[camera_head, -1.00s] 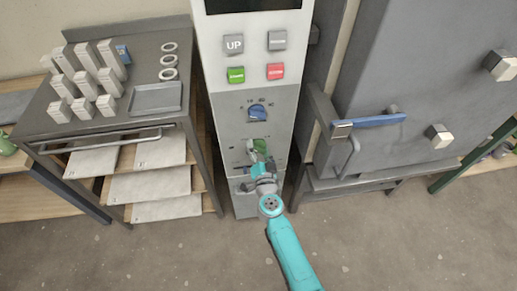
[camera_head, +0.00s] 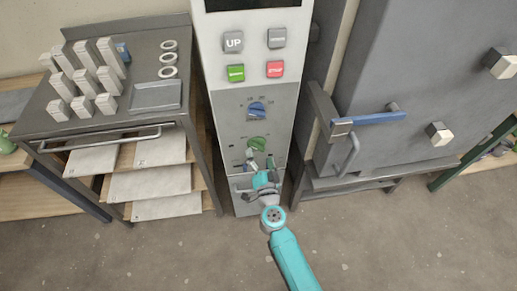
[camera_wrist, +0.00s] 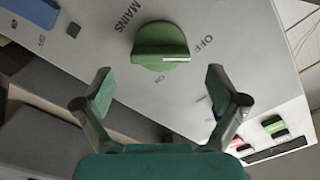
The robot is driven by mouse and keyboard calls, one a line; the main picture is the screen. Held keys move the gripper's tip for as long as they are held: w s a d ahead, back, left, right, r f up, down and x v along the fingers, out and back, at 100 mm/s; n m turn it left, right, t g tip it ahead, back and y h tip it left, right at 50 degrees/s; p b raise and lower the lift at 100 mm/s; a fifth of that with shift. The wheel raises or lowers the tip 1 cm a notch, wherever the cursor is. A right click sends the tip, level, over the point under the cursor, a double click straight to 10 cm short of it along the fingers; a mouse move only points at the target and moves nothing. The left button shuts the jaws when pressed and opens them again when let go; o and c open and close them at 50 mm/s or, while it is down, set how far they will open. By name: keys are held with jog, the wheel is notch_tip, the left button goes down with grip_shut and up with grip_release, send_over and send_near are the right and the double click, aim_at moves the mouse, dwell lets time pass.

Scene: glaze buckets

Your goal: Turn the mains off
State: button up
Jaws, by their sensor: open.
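The green mains knob (camera_head: 257,143) is on the grey front of the control cabinet, below the blue knob. In the wrist view the green knob (camera_wrist: 161,45) sits by the printed words MAINS, OFF and ON. Its white pointer line points to the right of the picture, between the ON and OFF marks as far as I can tell. My gripper (camera_head: 260,160) is just below the knob and apart from it. In the wrist view my gripper (camera_wrist: 158,88) is open and empty, with its fingers spread wider than the knob, which lies beyond the tips.
The blue knob (camera_head: 257,110), green button (camera_head: 236,73) and red button (camera_head: 275,70) are above on the cabinet. A table (camera_head: 62,118) with small blocks and shelves stands left. The kiln door with a blue handle (camera_head: 375,119) is right. Floor in front is clear.

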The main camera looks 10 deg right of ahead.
jog(key=s, duration=0.7)
jog(key=shift+s, duration=0.4)
jog(key=s+d+r+n, duration=0.15)
jog(key=s+d, duration=0.25)
jog(key=s, duration=0.6)
jog(key=s+d+f+n, duration=0.15)
jog(key=s+d, duration=0.25)
jog(key=s, duration=0.6)
jog(key=s+r+n+g, duration=0.1)
jog(key=s+r+n, duration=0.1)
jog(key=s, duration=0.4)
jog(key=s+d+r+n+g, duration=0.1)
jog(key=s+r+n, duration=0.1)
jog(key=s+r, duration=0.3)
jog(key=s+r+n+g, duration=0.1)
jog(key=s+r, duration=0.3)
jog(key=s, duration=0.5)
jog(key=shift+d+n, duration=0.35)
jog(key=shift+n, duration=0.05)
